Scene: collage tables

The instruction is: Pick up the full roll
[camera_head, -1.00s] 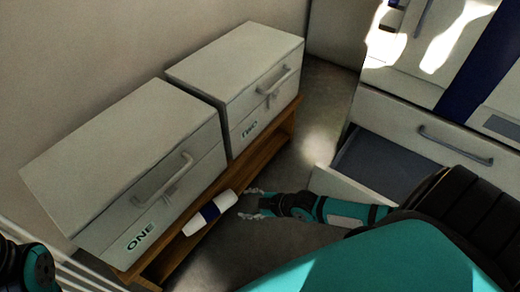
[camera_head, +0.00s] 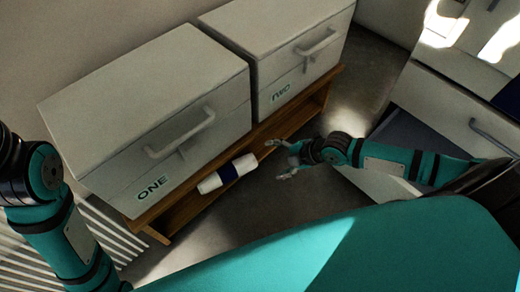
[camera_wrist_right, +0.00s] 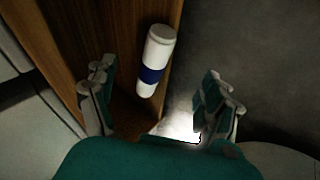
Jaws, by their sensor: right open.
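The full roll is a white cylinder with a dark blue band (camera_head: 228,173). In the head view it lies at the front edge of the wooden bench, below the box marked ONE. In the right wrist view the roll (camera_wrist_right: 155,62) shows ahead of the jaws, against the brown wood. My right gripper (camera_head: 278,158) is open and empty, just right of the roll and apart from it. Its two fingers (camera_wrist_right: 155,100) stand wide on either side in the wrist view. My left arm comes in at the left edge; its gripper does not show.
Two pale boxes with handles, ONE (camera_head: 150,110) and TWO (camera_head: 285,40), stand on the wooden bench (camera_head: 185,211). An open drawer (camera_head: 405,135) is at the right. White radiator bars (camera_head: 45,250) are at lower left. Grey floor (camera_head: 260,215) lies clear before the bench.

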